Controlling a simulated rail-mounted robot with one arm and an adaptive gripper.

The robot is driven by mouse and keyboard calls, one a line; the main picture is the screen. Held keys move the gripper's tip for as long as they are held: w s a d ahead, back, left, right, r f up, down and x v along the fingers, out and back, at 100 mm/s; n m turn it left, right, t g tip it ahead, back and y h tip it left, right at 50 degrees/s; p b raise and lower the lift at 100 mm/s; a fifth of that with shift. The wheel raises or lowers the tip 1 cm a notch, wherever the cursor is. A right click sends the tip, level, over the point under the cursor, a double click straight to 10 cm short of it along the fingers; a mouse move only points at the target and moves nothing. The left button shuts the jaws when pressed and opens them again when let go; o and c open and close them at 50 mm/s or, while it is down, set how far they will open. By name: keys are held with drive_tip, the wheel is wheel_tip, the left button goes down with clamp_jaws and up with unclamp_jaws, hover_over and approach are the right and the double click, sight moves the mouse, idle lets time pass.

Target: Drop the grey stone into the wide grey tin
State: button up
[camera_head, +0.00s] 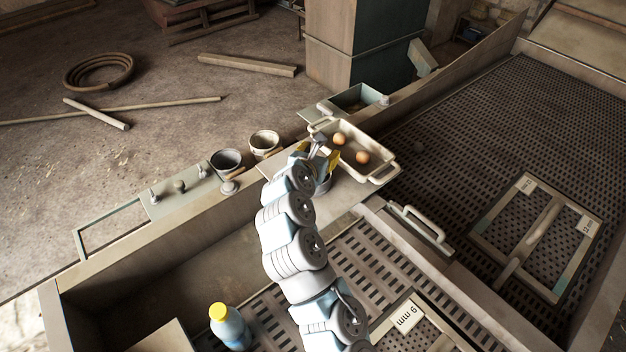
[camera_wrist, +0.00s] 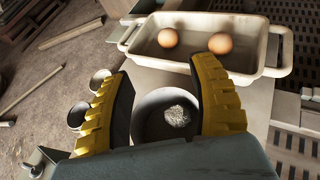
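My gripper (camera_head: 316,154) is open above a wide grey tin (camera_head: 324,187), which my gripper partly hides in the head view. In the wrist view, the two yellow fingers of my gripper (camera_wrist: 162,72) stand well apart, one on each side of the round dark tin (camera_wrist: 148,122). A small, pale, speckled grey stone (camera_wrist: 177,116) shows within the tin's outline, right of its centre. Neither finger touches the stone. The stone is not clearly visible in the head view.
A cream tray (camera_head: 381,174) with two brown eggs (camera_head: 339,138) lies just beyond the tin. A dark tin (camera_head: 225,160) and a cream tin (camera_head: 264,143) stand left of my gripper. A bottle with a yellow cap (camera_head: 230,325) stands near the front.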

idle(0.3)
drive_tip(key=v, duration=1.2)
idle(0.4)
drive_tip(key=shift+f, duration=0.1)
idle(0.3)
